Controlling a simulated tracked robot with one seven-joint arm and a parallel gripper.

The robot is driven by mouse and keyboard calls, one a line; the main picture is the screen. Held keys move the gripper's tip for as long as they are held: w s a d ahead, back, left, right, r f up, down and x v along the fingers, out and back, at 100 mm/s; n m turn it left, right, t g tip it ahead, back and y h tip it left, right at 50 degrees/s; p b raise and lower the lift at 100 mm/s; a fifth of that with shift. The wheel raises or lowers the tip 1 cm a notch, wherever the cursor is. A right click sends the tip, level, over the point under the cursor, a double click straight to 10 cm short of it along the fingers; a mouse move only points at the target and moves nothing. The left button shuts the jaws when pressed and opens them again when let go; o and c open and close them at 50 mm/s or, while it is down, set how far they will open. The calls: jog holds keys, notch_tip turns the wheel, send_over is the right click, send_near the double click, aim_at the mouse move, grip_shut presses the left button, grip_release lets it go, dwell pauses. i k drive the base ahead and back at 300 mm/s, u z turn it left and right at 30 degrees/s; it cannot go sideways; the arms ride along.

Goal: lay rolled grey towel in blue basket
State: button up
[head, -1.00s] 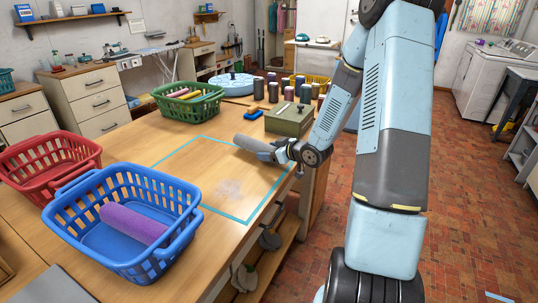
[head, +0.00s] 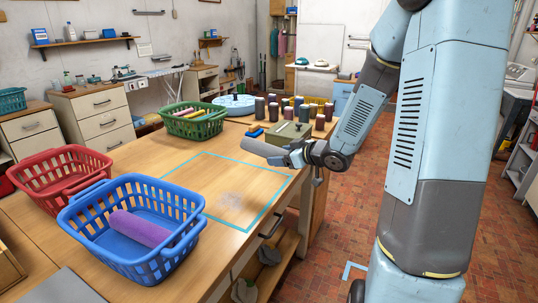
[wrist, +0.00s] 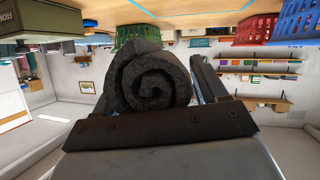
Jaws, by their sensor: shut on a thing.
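The rolled grey towel (head: 264,149) is held in my gripper (head: 290,153), raised above the far right part of the taped area on the table. In the wrist view the towel (wrist: 150,82) shows its spiral end between the fingers of my gripper (wrist: 158,88). The blue basket (head: 96,238) stands at the near left of the table, apart from my gripper. A purple rolled towel (head: 140,228) lies inside it. Part of the basket floor around that roll is bare. The blue basket also shows upside down in the wrist view (wrist: 297,22).
A red basket (head: 60,180) stands left of the blue one. A green basket (head: 194,122) with coloured rolls is at the back. A green box (head: 288,134) and several spools (head: 273,112) stand behind my gripper. The taped area (head: 190,178) is clear.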

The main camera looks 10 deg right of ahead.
aim_at(140, 249)
jog(key=k, duration=1)
jog(key=z, duration=0.05)
